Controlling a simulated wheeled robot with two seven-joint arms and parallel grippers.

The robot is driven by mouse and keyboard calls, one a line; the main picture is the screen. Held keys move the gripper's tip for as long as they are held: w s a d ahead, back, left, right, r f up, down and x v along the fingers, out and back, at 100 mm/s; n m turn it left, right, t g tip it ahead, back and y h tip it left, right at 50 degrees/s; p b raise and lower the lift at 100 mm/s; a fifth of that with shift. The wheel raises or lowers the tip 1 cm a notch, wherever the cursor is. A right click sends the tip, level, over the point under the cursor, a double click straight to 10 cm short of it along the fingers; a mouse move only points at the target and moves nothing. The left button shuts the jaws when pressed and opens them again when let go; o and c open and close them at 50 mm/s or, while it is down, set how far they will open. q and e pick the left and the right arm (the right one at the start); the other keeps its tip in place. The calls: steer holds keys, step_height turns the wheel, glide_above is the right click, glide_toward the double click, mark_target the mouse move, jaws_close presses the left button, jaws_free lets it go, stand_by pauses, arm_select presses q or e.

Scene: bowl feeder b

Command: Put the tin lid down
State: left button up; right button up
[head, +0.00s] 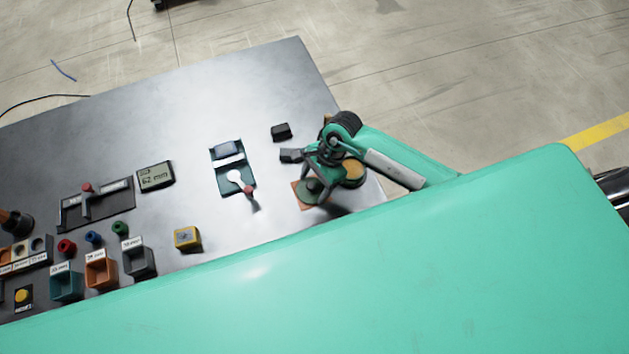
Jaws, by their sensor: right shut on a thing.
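My right gripper (316,184) points down at the right end of the table. It is shut on the dark knob of the tin lid (303,193), a round grey-green disc partly hidden by the fingers. The lid is over or on a small orange square mat (298,187); I cannot tell whether it touches the mat. A round tin (353,173) with a gold-coloured top or inside stands just right of the gripper, partly hidden by my arm. My left gripper is not in view.
A black block (281,131) lies behind. A display (155,176), a yellow box (187,238) and several small bins are further left. The table (270,80) is clear at the back.

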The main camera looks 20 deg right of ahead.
steer(key=o, duration=1)
steer(key=shift+f, duration=0.1)
steer(key=shift+c, duration=0.2)
steer(key=shift+r+p, duration=0.25)
steer(key=shift+p, duration=0.05)
steer(key=b+v, duration=0.3)
steer(key=v, duration=0.8)
steer(key=shift+d+r, duration=0.3)
steer(key=shift+r, duration=0.05)
steer(key=shift+s+f, duration=0.1)
